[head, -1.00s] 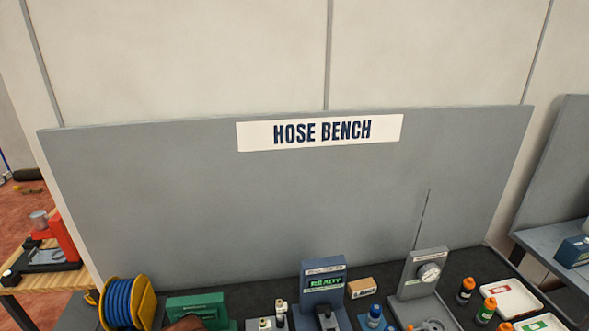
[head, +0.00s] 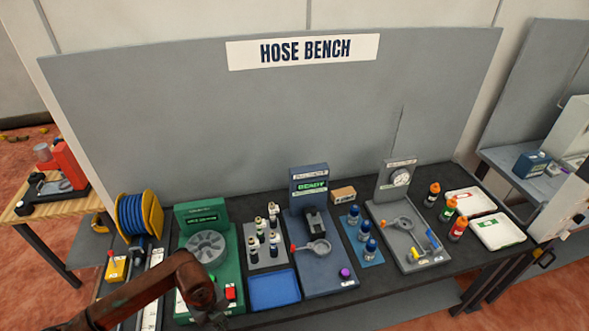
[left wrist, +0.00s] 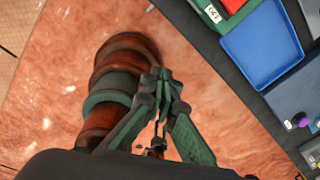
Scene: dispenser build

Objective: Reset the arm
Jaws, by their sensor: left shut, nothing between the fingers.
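My left arm comes in from the lower left of the head view, in front of the green machine (head: 226,255). My left gripper (head: 222,322) is at the bottom edge there, mostly cut off. In the left wrist view, the left gripper (left wrist: 160,140) shows its green fingers drawn together, shut with nothing between them. It is over the reddish floor, beside the bench's front edge. My right gripper is in neither view.
The dark bench holds a blue hose reel (head: 132,215), a blue tray (head: 274,290), a blue ready-display station (head: 325,262), a gauge station (head: 400,232), several bottles and white trays (head: 497,231). The blue tray also shows in the left wrist view (left wrist: 262,45). Floor in front is clear.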

